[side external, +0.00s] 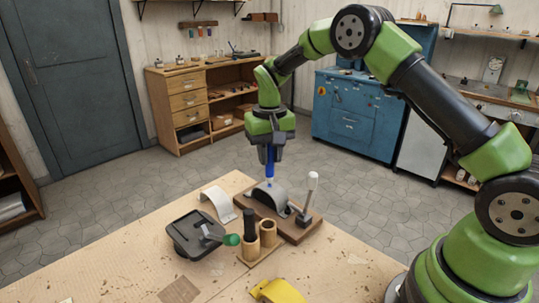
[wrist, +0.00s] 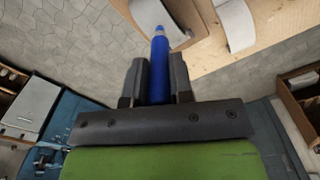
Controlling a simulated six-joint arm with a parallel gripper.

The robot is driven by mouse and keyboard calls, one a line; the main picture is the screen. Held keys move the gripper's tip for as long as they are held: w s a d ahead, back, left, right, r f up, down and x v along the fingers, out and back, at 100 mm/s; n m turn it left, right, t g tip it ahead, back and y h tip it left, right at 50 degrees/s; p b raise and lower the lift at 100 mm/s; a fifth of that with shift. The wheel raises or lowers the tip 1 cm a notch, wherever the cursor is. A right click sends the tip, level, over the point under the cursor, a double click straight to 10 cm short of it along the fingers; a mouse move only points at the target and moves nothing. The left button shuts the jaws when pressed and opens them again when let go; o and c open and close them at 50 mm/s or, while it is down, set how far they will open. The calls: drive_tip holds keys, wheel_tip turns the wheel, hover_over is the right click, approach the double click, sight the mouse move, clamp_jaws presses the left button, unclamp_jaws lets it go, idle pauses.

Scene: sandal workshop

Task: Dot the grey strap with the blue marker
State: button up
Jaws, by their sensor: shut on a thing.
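My gripper (side external: 270,147) is shut on the blue marker (side external: 270,164) and holds it upright, tip down, over the grey strap (side external: 277,197). The grey strap is arched over a wooden board (side external: 299,235). The marker's tip is at or just above the top of the strap; I cannot tell whether it touches. In the wrist view, the blue marker (wrist: 160,82) sits between the two fingers (wrist: 160,78), and its pale tip end overlaps the grey strap (wrist: 148,14). Any mark under the tip is too small to tell.
A white strap (side external: 217,203) stands left of the board. A white-handled tool (side external: 312,187) rises at the board's right. In front are a wooden holder with two cups (side external: 268,234), one holding a black item, a dark tray (side external: 190,240) and a yellow arched piece (side external: 281,291).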

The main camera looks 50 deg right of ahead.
drive_tip(key=shift+r, duration=3.3)
